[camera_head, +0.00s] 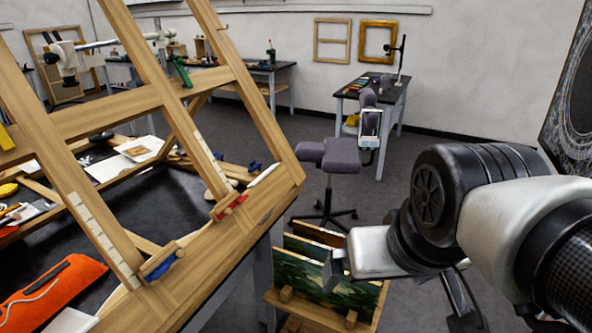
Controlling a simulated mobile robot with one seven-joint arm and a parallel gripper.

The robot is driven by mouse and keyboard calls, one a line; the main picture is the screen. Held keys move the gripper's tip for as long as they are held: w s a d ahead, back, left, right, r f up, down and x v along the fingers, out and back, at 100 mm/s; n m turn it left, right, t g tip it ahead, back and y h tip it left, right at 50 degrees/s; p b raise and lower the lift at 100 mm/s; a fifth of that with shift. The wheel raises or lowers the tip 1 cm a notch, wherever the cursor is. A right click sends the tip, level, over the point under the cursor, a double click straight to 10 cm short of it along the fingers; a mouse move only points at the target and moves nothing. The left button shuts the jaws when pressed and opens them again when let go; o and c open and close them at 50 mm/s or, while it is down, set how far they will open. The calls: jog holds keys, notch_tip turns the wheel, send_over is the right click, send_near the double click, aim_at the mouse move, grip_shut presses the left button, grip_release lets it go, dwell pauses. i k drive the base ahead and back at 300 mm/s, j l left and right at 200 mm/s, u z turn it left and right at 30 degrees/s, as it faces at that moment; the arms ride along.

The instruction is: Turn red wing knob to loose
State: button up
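The red wing knob (232,206) sits on a wooden block at the lower right of the large slanted wooden frame (225,62), near the bench edge. Its exact turn angle is too small to read. My gripper (334,268) is in the middle of the picture, at the end of my arm, which comes in from the right. It appears to the right of and lower than the red knob, apart from it. The gripper is seen from the side, and whether its fingers are open cannot be made out. Nothing is seen held in it.
A blue wing knob (160,266) is on a similar block nearer me, and a green clamp (180,72) is higher on the frame. A rack of painted panels (325,285) stands below my gripper. An office chair (330,155) is behind. An orange pouch (50,291) lies at left.

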aim_at(239, 201)
jog(key=j+z, duration=0.35)
jog(key=j, duration=0.6)
jog(key=i+l+u, duration=0.15)
jog(key=u, duration=0.2)
jog(key=i+l+u, duration=0.1)
jog(key=u, duration=0.25)
jog(key=l+u, duration=0.4)
jog(key=i+j+z, duration=0.1)
jog(key=i+j, duration=0.05)
jog(key=i, duration=0.05)
